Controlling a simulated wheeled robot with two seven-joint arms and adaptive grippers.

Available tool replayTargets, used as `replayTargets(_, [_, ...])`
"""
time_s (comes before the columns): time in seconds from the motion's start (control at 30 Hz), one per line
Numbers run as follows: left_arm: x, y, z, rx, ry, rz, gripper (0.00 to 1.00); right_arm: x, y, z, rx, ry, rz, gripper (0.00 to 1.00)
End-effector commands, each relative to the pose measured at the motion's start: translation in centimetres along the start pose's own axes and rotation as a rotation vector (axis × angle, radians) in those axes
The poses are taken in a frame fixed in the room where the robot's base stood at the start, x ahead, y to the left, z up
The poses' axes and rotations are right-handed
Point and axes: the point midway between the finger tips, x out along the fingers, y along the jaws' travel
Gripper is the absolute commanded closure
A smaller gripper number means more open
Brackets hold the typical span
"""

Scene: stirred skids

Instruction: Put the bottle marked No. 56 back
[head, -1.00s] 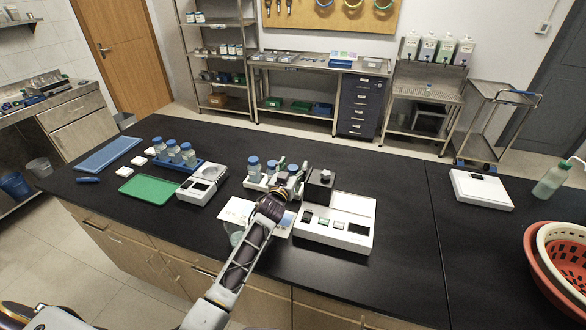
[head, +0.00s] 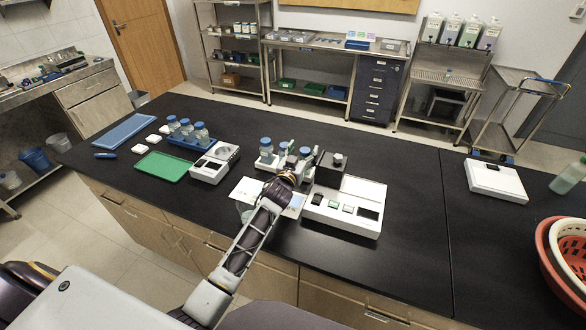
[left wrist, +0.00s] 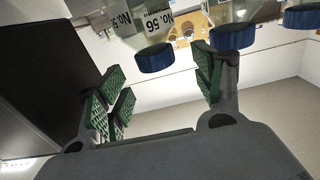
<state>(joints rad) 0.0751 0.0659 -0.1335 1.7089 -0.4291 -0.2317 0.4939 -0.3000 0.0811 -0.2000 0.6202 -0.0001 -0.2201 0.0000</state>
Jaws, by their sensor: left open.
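The bottle marked No. 56 (left wrist: 158,22) shows inverted in the left wrist view, with a blue cap (left wrist: 155,58). It stands just beyond my left gripper (left wrist: 160,88), whose green-padded fingers are spread on either side of its cap in the picture. A bottle with a partly hidden "No." label (left wrist: 119,20) is beside it, and other blue-capped bottles are to the right. In the head view my left gripper (head: 288,172) is at a white rack (head: 264,163) of blue-capped bottles and partly hides it. Labels are unreadable there. My right gripper is not in view.
A blue rack (head: 180,140) with several bottles stands left, near a white device (head: 214,163) and a green tray (head: 162,166). A white instrument with a black block (head: 343,213) stands close right of my gripper.

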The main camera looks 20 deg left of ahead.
Motion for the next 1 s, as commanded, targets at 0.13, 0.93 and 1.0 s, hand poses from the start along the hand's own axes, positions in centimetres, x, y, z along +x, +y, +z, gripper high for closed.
replayTargets(0.13, [-1.4,0.0,0.1,-0.001,0.000,0.000,0.32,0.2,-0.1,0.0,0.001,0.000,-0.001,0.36])
replayTargets(0.93, [-8.4,0.0,0.1,-0.001,0.000,0.000,0.32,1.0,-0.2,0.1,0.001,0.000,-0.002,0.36])
replayTargets(1.0, [-8.8,0.0,0.1,-0.001,-0.001,0.000,0.32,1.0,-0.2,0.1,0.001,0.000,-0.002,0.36])
